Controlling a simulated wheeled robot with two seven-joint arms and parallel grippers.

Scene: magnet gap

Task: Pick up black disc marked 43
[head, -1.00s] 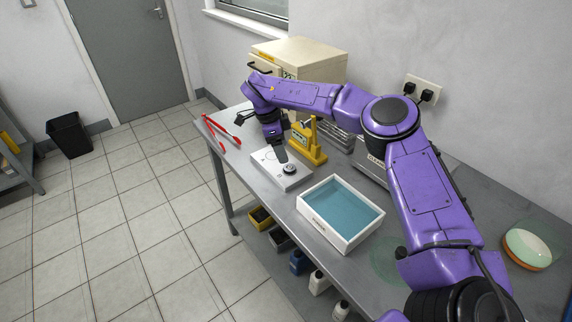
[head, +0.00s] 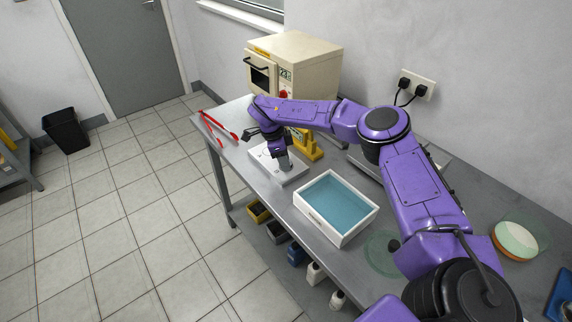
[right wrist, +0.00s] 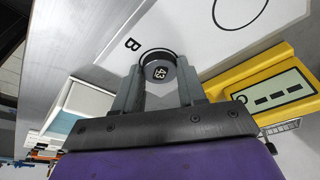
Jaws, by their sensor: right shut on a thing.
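The black disc marked 43 (right wrist: 160,72) sits between the fingertips of my right gripper (right wrist: 158,85) in the right wrist view, its number facing the camera. The gripper is shut on it. The disc is over a dark-ringed spot near the letter B on the white plate (right wrist: 215,50); I cannot tell whether it still touches the plate. In the head view my right gripper (head: 283,163) points down at the white plate (head: 292,176) and hides the disc. My left gripper is not in view.
A yellow stand (head: 305,146) is close beside the plate. A white tray with a blue inside (head: 335,239) stands nearer on the bench. Red tongs (head: 218,127) lie at the far left edge. A cream oven (head: 300,65) stands behind.

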